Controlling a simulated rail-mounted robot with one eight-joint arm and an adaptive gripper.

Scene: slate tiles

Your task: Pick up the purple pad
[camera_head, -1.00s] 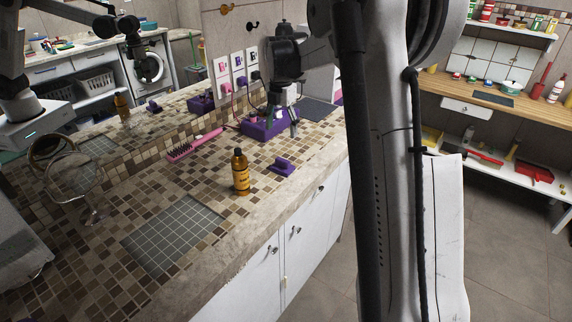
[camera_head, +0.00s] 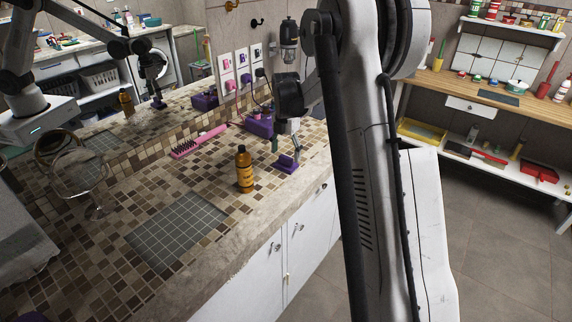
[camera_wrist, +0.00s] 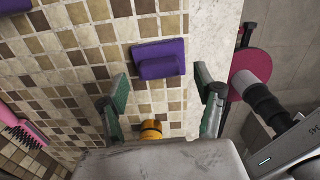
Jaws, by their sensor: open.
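The purple pad (camera_head: 287,167), a flat base with a raised block on top, lies on the tiled counter near its front edge, right of an orange bottle. In the wrist view the pad (camera_wrist: 158,62) shows whole, just beyond the fingertips and roughly centred between them. My gripper (camera_head: 286,147) is above the pad in the head view and partly overlaps it there. In the wrist view my gripper (camera_wrist: 162,92) has its two green-grey fingers wide apart, with nothing between them. Whether the fingers touch the pad cannot be told.
The orange bottle (camera_head: 244,171) stands close left of the pad; its top (camera_wrist: 151,130) shows below the fingers in the wrist view. A pink brush (camera_head: 199,141) and a purple box (camera_head: 259,126) lie farther back. A grey grid mat (camera_head: 178,231) and a round mirror (camera_head: 80,172) are to the left.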

